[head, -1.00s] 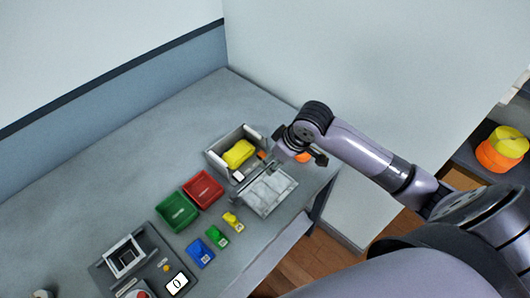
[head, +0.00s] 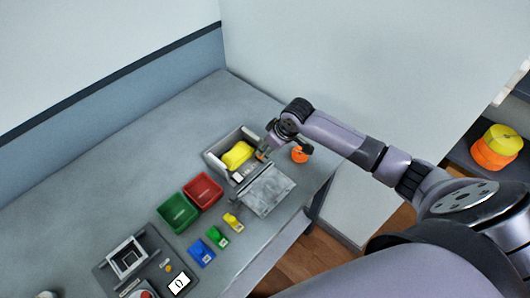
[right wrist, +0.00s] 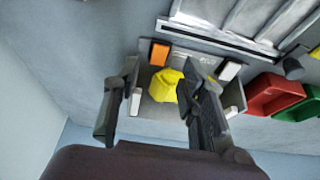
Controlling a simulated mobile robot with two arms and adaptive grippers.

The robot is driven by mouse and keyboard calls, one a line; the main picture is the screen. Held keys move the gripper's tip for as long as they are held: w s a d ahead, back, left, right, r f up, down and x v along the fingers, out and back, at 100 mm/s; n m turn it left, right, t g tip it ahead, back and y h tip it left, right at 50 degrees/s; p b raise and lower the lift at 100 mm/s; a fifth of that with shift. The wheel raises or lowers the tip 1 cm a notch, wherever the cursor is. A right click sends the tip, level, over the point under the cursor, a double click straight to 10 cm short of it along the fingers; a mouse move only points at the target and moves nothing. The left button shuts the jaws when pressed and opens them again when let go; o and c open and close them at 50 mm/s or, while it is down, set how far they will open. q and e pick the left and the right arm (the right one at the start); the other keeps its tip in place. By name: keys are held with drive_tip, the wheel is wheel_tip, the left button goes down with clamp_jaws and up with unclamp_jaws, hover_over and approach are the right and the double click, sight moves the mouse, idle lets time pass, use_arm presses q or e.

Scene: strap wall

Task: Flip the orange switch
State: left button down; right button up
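The orange switch (right wrist: 159,53) is a small orange block at a corner of the open grey box (right wrist: 152,105) in the right wrist view. In the head view the box (head: 212,163) is at the back of the table, and the switch is mostly hidden by my gripper. My right gripper (right wrist: 160,78) is open over the box, its two fingers apart with nothing between them. The switch shows just beyond the gap, apart from the fingers as far as I can tell. In the head view this gripper (head: 272,148) is at the box's right side. My left gripper is out of view.
A yellow lump (head: 238,154) lies in the box. A grey panel (head: 265,190) adjoins its front. Red (head: 203,189) and green (head: 178,212) bins and small coloured blocks stand nearer. The back left table is clear.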

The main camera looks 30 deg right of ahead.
sight(261, 157)
drive_tip(key=shift+x, duration=2.65)
clamp_jaws()
